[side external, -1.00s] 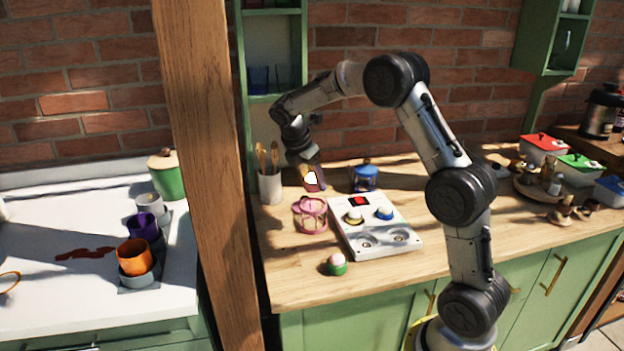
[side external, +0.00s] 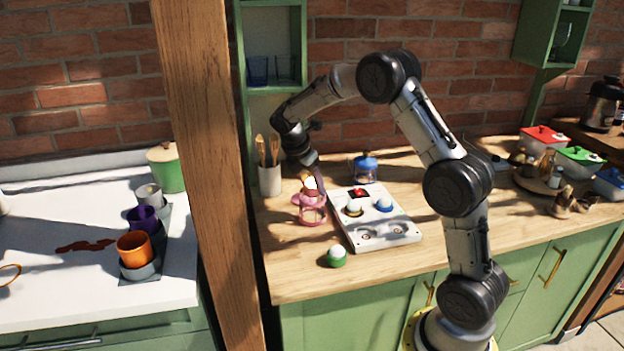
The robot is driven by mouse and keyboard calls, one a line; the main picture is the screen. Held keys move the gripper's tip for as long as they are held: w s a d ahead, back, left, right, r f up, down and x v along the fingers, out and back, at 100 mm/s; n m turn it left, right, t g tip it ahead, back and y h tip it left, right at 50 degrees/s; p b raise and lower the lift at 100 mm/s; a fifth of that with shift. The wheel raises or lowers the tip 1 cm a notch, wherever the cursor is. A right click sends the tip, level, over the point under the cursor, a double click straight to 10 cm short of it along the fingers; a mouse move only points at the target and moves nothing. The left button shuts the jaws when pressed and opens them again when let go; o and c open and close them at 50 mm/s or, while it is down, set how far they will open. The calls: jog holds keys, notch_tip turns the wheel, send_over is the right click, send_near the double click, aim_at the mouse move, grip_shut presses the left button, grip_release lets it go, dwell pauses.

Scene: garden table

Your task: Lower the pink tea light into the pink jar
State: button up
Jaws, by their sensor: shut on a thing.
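The pink jar (side external: 313,216) stands on the wooden counter, left of the white tray. My gripper (side external: 313,187) points down over the jar's mouth. It is shut on the pink tea light (side external: 311,193), which has a bright glowing flame at its top. The tea light appears upright, at or just above the jar's rim; I cannot tell whether it is inside the mouth. The fingertips are small and partly lost in the glow. A pink part, perhaps the jar's lid, shows at the jar's left side.
The white tray (side external: 376,232) holds a yellow and a blue tea light, a red square and empty round recesses. A blue jar (side external: 364,169) stands behind it. A green tea light (side external: 337,257) sits in front. A utensil pot (side external: 270,180) stands left, near the wooden post (side external: 205,150).

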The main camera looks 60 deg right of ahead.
aim_at(313, 195)
jog(key=shift+s+a+f, duration=0.1)
jog(key=shift+s+f, duration=0.1)
jog(key=shift+f, duration=1.6)
jog(key=o, duration=1.4)
jog(key=s+a+r+t, duration=0.1)
jog(key=a+r, duration=0.3)
jog(key=r, duration=0.7)
jog(key=s+a+r+t, duration=0.15)
jog(key=a+r, duration=0.35)
jog(key=r, duration=0.7)
jog(key=s+a+m+t+y, duration=0.1)
jog(key=s+a+m+t, duration=0.15)
jog(key=s+a, duration=0.45)
jog(key=s+a+m+t+y, duration=0.1)
jog(key=s+a+m+y, duration=0.2)
jog(key=s, duration=0.8)
jog(key=s+a+f+m, duration=0.1)
jog(key=s+f+m, duration=0.1)
jog(key=m, duration=0.1)
jog(key=s+a+f+m, duration=0.1)
jog(key=f+m, duration=0.2)
jog(key=s+a+f+m, duration=0.1)
jog(key=s+f+m, duration=0.1)
jog(key=m, duration=0.2)
jog(key=shift+s+a+f+t, duration=0.1)
jog(key=shift+s+f+t, duration=0.15)
jog(key=shift+s+t, duration=0.05)
